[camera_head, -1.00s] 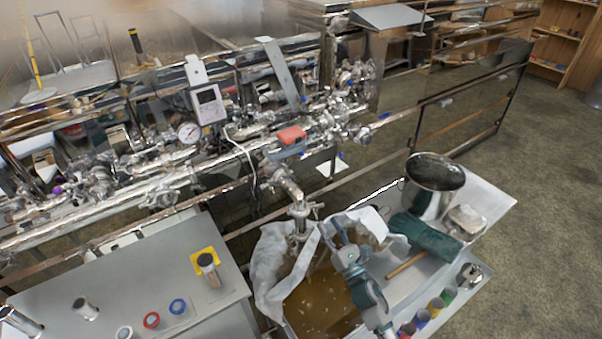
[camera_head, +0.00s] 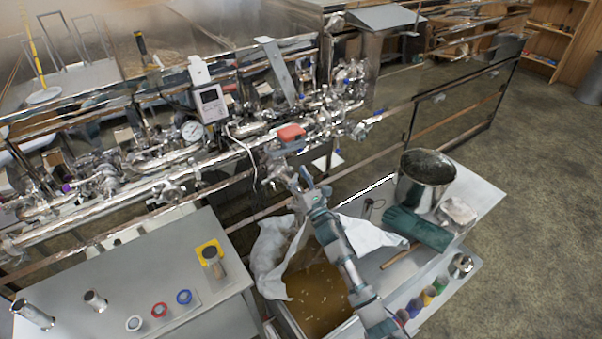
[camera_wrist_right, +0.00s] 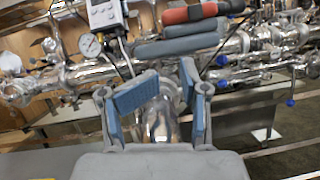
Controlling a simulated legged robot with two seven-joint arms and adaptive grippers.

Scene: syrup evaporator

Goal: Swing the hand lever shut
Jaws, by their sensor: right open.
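The hand lever, with a red grip (camera_head: 290,132) over a grey part (camera_head: 287,148), sits above the pipe outlet at the right part of the steel piping. In the right wrist view its red grip (camera_wrist_right: 190,13) crosses the top, with grey bars (camera_wrist_right: 170,46) below it. My right gripper (camera_head: 303,184) is just below the lever, in front of the downward pipe. In the wrist view its blue-padded fingers (camera_wrist_right: 162,88) are apart, with the shiny pipe (camera_wrist_right: 160,122) behind the gap. It holds nothing. My left gripper is out of view.
A cloth-lined tub of amber liquid (camera_head: 318,296) lies below my right arm. A steel pot (camera_head: 424,182) and green gloves (camera_head: 418,230) stand to the right. A grey display box (camera_head: 210,103) and a gauge (camera_head: 192,131) are left of the lever. A grey table (camera_head: 150,265) stands front left.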

